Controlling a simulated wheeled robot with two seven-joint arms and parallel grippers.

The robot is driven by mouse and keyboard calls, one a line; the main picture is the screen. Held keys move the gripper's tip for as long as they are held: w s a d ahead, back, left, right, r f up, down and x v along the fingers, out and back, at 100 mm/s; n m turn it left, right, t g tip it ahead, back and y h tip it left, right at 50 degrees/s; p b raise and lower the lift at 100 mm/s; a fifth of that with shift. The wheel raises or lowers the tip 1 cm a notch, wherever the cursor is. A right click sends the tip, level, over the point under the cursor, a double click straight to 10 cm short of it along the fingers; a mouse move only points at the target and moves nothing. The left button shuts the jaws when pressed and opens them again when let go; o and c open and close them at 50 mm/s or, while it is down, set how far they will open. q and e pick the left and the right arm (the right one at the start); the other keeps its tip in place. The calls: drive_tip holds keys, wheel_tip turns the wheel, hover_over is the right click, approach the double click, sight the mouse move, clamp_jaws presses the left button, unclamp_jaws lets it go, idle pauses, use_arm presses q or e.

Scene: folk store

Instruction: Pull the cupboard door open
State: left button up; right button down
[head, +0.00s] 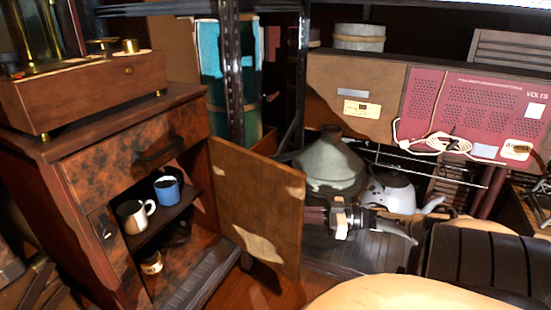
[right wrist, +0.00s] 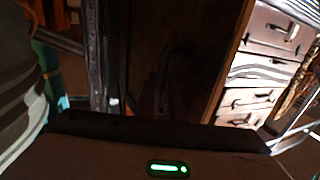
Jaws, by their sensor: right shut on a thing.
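The wooden cupboard (head: 130,125) stands at the left in the head view. Its door (head: 262,200) is swung wide open, with its inner face towards me. Inside, a blue mug (head: 168,190) and a cream mug (head: 132,216) stand on a shelf (head: 160,224), with a small jar (head: 151,263) below. In the right wrist view the door's dark outer face (right wrist: 205,40) is ahead of my right gripper (right wrist: 163,108). That gripper is shut on the door's handle (right wrist: 172,62); the contact is dark and hard to make out. My left gripper is not in view.
A closed drawer (head: 145,150) sits above the opening, and a wooden box (head: 85,88) stands on top. Right of the door are a grey cone-shaped vessel (head: 328,165), a white kettle (head: 390,194) and a red panel radio (head: 470,110). Shelf posts (head: 233,80) rise behind the door.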

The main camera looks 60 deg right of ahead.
drive_tip(key=shift+w+r, duration=0.1)
drive_tip(key=c, duration=2.1)
unclamp_jaws()
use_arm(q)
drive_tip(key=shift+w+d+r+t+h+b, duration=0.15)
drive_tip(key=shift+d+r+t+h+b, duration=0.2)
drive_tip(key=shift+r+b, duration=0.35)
use_arm(e)
drive_tip(key=shift+v, duration=5.15)
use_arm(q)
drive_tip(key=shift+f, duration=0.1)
